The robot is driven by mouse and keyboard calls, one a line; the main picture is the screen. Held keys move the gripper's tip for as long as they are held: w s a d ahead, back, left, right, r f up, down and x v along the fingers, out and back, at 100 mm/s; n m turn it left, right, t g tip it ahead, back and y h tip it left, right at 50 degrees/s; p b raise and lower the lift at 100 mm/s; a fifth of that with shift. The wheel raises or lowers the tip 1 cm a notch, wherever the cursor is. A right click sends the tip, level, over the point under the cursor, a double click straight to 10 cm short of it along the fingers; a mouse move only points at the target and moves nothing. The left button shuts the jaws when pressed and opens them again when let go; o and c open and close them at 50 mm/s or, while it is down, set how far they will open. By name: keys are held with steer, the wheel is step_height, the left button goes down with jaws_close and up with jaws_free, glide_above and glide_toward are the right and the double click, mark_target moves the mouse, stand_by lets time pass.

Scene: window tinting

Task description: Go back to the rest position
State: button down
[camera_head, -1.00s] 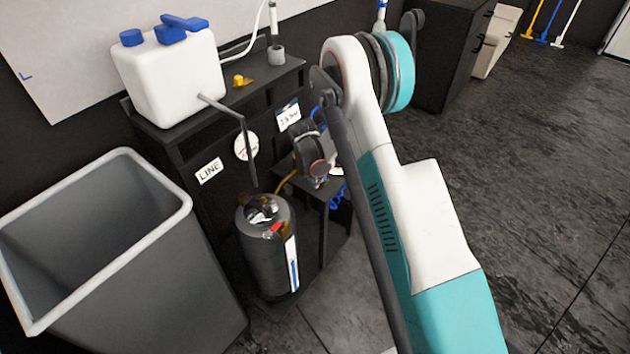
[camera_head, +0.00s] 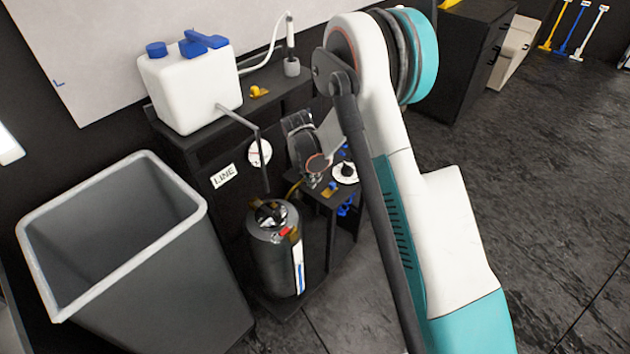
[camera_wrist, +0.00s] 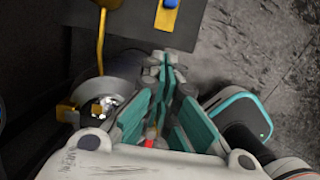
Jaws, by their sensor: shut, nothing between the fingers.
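My arm reaches up from the bottom right and folds down toward the dark stand in the head view. My gripper (camera_wrist: 165,75) shows teal fingers drawn together and empty in the wrist view. In the head view its wrist end hangs beside the stand, above and to the right of the dark canister (camera_head: 272,265), and the fingertips are hard to make out. In the wrist view the canister (camera_wrist: 88,78) appears at the left of the fingers, partly hidden by my gripper's body.
A white jug (camera_head: 190,85) with blue caps stands on the dark stand (camera_head: 185,150). A grey bin (camera_head: 170,295) stands at left. A dark cabinet (camera_head: 455,60) stands behind; open floor (camera_head: 540,160) lies right.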

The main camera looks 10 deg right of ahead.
stand_by(0.5)
steer(key=s+d+r+m+t+y, duration=0.1)
steer(key=s+r+m, duration=0.5)
steer(key=r, duration=0.6)
steer(key=s+d+r+m+t, duration=0.1)
steer(key=s+r+m, duration=0.45)
steer(key=r, duration=0.65)
steer(key=s+r+m+t, duration=0.1)
steer(key=s+r+m, duration=0.2)
steer(key=s+m, duration=0.4)
steer(key=s+d+r+m+t+y, duration=0.1)
steer(key=s+m, duration=0.5)
steer(key=s, duration=0.9)
step_height(320, 180, up, 2)
steer(key=shift+s+d+r+m+t, duration=0.15)
steer(key=shift+s+m+t, duration=0.2)
steer(key=shift+t, duration=0.45)
